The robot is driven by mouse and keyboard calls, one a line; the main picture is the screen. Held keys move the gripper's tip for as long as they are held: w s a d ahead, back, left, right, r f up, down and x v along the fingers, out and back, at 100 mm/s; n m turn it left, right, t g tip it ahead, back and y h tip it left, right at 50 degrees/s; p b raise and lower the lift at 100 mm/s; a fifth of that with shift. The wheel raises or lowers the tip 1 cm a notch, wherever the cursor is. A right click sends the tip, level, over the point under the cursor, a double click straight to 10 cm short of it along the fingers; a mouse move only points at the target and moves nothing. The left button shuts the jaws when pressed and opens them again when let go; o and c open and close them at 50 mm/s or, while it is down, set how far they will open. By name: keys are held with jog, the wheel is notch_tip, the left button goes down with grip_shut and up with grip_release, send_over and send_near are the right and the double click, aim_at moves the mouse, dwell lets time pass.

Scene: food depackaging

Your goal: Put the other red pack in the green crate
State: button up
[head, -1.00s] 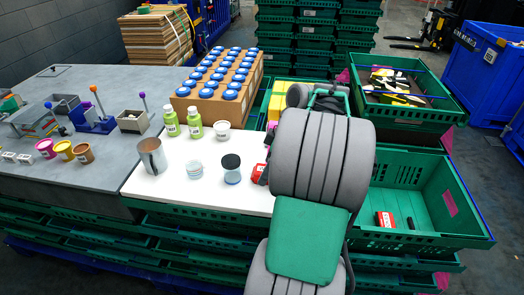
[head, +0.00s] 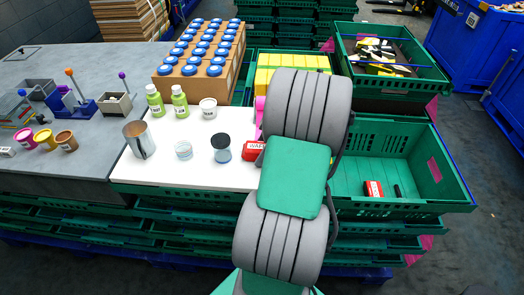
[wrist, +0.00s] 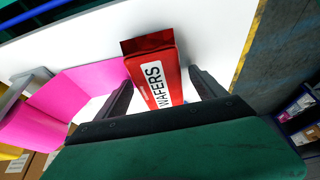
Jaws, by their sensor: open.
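A red pack labelled "WAFERS" (head: 254,150) is on the white board, partly hidden by my arm in the head view. In the wrist view the same red pack (wrist: 155,75) lies between the two dark fingers of my gripper (wrist: 160,92). The fingers stand apart on either side of it, with gaps showing. Another red pack (head: 373,188) lies in the green crate (head: 440,195) on the right, beside a small black object. My arm hides the gripper in the head view.
A black-lidded jar (head: 221,148), a clear jar (head: 183,150), a metal cup (head: 139,139) and green bottles (head: 179,103) stand on the white board (head: 165,178). A pink item (wrist: 85,85) is close beside the gripper. The green crate has free floor.

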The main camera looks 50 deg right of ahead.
jog(key=shift+f+b, duration=0.25)
jog(key=shift+b, duration=0.1)
jog(key=shift+c, duration=0.6)
grip_shut()
dwell(0.6)
